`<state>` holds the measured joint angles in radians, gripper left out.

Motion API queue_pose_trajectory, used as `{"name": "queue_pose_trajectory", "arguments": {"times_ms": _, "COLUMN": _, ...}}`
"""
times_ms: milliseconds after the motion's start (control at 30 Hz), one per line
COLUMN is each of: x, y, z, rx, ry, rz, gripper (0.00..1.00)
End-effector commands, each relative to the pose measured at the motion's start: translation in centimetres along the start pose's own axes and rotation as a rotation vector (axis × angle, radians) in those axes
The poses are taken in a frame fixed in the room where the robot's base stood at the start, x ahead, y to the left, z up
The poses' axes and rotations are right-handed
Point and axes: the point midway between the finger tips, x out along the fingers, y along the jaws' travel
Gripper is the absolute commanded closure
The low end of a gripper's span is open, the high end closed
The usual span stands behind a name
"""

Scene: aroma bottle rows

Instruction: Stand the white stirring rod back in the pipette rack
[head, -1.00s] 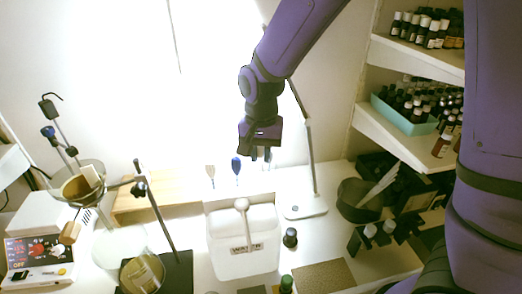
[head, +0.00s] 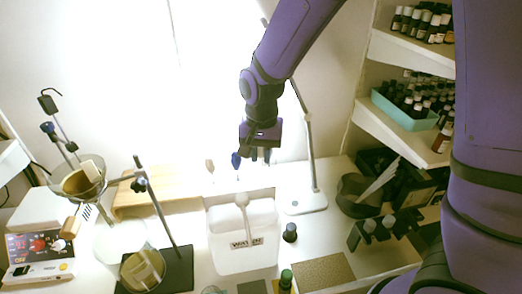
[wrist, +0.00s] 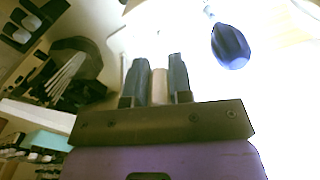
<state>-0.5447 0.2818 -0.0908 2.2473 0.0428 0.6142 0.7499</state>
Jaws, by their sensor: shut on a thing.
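My gripper (head: 261,156) hangs pointing down above the back of the bench, to the right of the blue-bulbed pipette (head: 236,161). In the wrist view my gripper (wrist: 157,75) is shut on a pale, slim piece between its dark fingers, the white stirring rod (wrist: 159,85). The rod's lower end is lost in the glare. The blue bulb (wrist: 230,46) shows to the right, apart from the fingers. A pale-bulbed pipette (head: 210,165) stands left of the blue one. The pipette rack is washed out and partly hidden behind the white container, so its holes cannot be made out.
The white labelled container (head: 230,259) stands in front of the pipettes. A lamp (head: 309,150) rises close on the right. A stand with flasks (head: 160,215) is at left. Dark bottles (head: 290,233) stand in front and to the right.

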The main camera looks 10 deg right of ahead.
Motion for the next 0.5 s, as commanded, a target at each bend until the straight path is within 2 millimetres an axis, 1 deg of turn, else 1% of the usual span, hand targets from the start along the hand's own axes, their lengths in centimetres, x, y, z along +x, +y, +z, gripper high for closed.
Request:
{"name": "queue_pose_trajectory", "arguments": {"times_ms": 200, "x": 0.52, "y": 0.02, "z": 0.0, "rx": 0.0, "ry": 0.0, "rz": 0.0, "gripper": 0.97}}
{"name": "queue_pose_trajectory", "arguments": {"times_ms": 467, "x": 0.59, "y": 0.01, "z": -0.01, "rx": 0.0, "ry": 0.001, "rz": -0.001, "gripper": 0.97}}
{"name": "queue_pose_trajectory", "arguments": {"times_ms": 500, "x": 0.59, "y": 0.0, "z": 0.0, "rx": 0.0, "ry": 0.001, "rz": -0.001, "gripper": 0.73}}
